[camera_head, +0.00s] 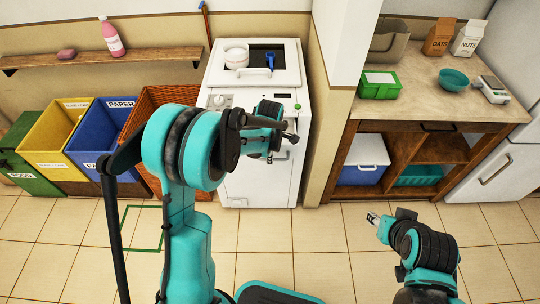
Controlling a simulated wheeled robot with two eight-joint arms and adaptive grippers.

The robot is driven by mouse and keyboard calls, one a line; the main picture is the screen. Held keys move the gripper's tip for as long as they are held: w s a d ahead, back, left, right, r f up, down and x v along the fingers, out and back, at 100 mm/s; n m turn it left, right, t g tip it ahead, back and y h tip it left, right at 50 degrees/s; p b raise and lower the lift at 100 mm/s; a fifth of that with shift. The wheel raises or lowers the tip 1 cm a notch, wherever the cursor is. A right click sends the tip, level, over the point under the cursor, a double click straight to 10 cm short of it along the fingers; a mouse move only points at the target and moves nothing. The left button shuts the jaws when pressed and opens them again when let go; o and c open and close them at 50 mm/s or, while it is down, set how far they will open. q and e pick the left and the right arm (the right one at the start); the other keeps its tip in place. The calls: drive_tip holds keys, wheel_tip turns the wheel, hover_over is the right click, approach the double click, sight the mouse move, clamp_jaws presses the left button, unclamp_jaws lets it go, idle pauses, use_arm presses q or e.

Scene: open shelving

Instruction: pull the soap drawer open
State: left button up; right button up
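The white washing machine (215,90) stands at the back centre. A dial shows on the left of its front panel. I cannot make out the soap drawer for certain; my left arm and gripper hide much of the machine's front. My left gripper (290,137) is in front of the machine's upper right front, and I cannot tell whether it touches it or how far its fingers are apart. My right gripper (373,218) is low over the tiled floor at the right, away from the machine; its fingers are too small to judge.
A white round container (236,56) and a blue-handled item (270,60) are on the machine's top. Left of it stand a wicker basket (160,97) and several bins. A wall end (340,45) and wooden counter (425,100) are at the right.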

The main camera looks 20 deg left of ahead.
use_arm(q)
wheel_tip(320, 180, up, 11)
drive_tip(key=s, duration=0.2)
drive_tip(key=shift+d+f, duration=0.2)
drive_tip(key=shift+d, duration=0.05)
drive_tip(key=s+r+m+t, duration=0.2)
drive_tip(key=s+m, duration=0.8)
drive_tip(key=s+r+m+t, duration=0.2)
drive_tip(key=s+m+t, duration=0.1)
drive_tip(key=s+m, duration=0.8)
drive_tip(key=shift+a+r+h, duration=0.2)
drive_tip(key=shift+r+h, duration=0.05)
drive_tip(key=shift+h, duration=0.05)
